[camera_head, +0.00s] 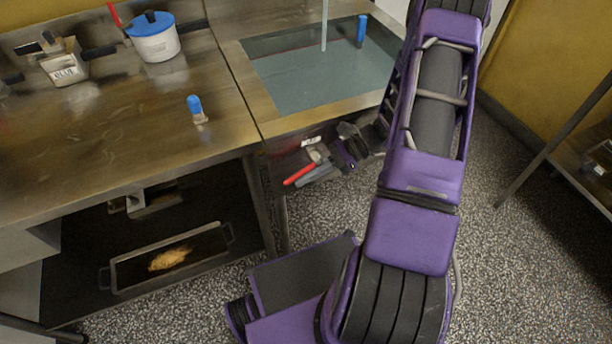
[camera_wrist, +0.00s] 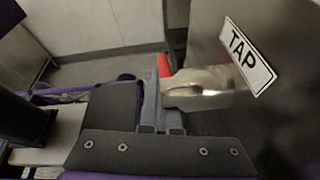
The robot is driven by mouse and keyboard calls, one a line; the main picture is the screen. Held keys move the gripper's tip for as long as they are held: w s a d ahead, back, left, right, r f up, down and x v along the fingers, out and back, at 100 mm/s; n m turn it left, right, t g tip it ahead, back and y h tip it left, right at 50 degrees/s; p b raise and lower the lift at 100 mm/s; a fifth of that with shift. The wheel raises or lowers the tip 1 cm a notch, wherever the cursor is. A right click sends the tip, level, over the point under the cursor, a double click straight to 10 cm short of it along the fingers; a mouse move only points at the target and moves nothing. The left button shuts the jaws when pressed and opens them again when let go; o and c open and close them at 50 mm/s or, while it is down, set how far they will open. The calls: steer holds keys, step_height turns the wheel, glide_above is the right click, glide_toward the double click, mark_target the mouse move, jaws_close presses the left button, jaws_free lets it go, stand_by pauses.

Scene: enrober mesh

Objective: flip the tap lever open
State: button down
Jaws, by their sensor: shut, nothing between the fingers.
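The tap is a metal spout on the front of the sink unit; in the wrist view its body (camera_wrist: 205,84) sticks out beside a white TAP label (camera_wrist: 248,55). Its red lever (camera_head: 300,174) points down and left in the head view. In the wrist view only a short piece of the red lever (camera_wrist: 164,66) shows, partly hidden behind the grey fingers. My gripper (camera_head: 318,176) is shut and empty, with its fingers right beside the lever and tap. The fingers (camera_wrist: 158,108) also show in the wrist view. I cannot tell whether they touch the lever.
The sink basin (camera_head: 325,72) lies above the tap, with a blue-topped item (camera_head: 361,31) at its far edge. The steel counter (camera_head: 100,140) to the left holds a blue-lidded pot (camera_head: 153,38) and a small blue-capped item (camera_head: 196,108). A tray (camera_head: 130,272) sits on the shelf below.

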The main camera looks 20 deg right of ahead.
steer(key=shift+w+a+r, duration=0.2)
steer(key=shift+a+r, duration=0.05)
steer(key=shift+r, duration=0.15)
steer(key=v, duration=1.7)
steer(key=shift+s+d+f+p, duration=0.25)
steer(key=shift+d+p, duration=0.05)
steer(key=shift+d, duration=0.1)
steer(key=shift+f, duration=0.1)
